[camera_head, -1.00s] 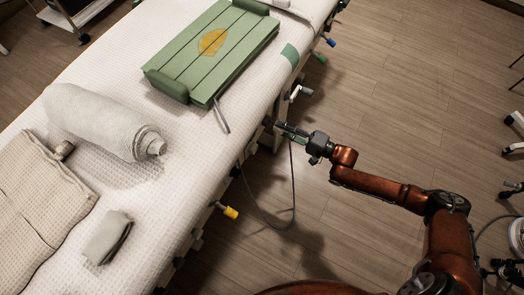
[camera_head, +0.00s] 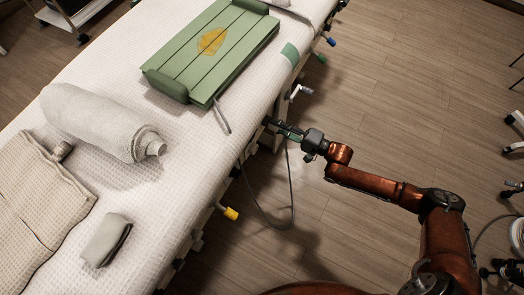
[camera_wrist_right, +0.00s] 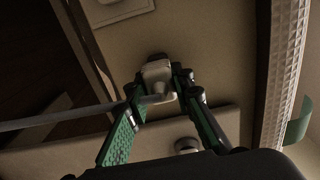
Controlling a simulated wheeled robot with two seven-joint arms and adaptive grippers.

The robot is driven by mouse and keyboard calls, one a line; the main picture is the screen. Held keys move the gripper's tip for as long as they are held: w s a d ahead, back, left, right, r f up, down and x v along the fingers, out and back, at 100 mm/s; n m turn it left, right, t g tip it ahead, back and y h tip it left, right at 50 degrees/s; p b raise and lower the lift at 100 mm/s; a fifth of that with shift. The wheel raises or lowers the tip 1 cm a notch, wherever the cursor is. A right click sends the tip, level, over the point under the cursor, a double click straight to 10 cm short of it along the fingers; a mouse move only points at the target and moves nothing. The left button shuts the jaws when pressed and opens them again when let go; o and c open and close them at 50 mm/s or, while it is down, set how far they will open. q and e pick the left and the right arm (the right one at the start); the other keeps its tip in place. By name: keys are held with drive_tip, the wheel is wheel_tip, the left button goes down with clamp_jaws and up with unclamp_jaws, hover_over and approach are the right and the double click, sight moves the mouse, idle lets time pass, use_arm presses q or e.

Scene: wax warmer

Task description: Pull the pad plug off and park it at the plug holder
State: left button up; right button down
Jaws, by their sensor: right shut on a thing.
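My right gripper (camera_head: 286,130) is at the right side of the bed, just below the edge of its top. In the right wrist view its green-padded fingers (camera_wrist_right: 159,96) are shut on a pale plug (camera_wrist_right: 157,72). A grey cable (camera_wrist_right: 65,115) runs from the plug to the left. In the head view the cable (camera_head: 291,185) hangs from near the gripper in a loop beside the bed. Whether the plug sits in a socket cannot be told. I cannot make out the plug holder for certain. My left gripper is not in view.
The white-covered bed (camera_head: 185,190) carries a green slatted board (camera_head: 185,62), a rolled towel (camera_head: 95,120), a folded beige blanket (camera_head: 35,205) and a small grey cloth (camera_head: 105,240). Coloured handles, one yellow (camera_head: 231,213), stick out along its side. The wooden floor (camera_head: 400,100) to the right is mostly clear.

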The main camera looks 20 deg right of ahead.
drive_tip(key=c, duration=1.6)
unclamp_jaws()
drive_tip(key=shift+s+d, duration=0.3)
drive_tip(key=shift+s, duration=0.05)
drive_tip(key=shift+s+d+p, duration=0.3)
drive_tip(key=shift+s+d, duration=0.1)
drive_tip(key=shift+s, duration=0.2)
drive_tip(key=shift+s+d, duration=0.25)
drive_tip(key=shift+s+d, duration=0.2)
drive_tip(key=shift+s, duration=0.1)
drive_tip(key=shift+s+d, duration=0.25)
drive_tip(key=shift+s, duration=0.05)
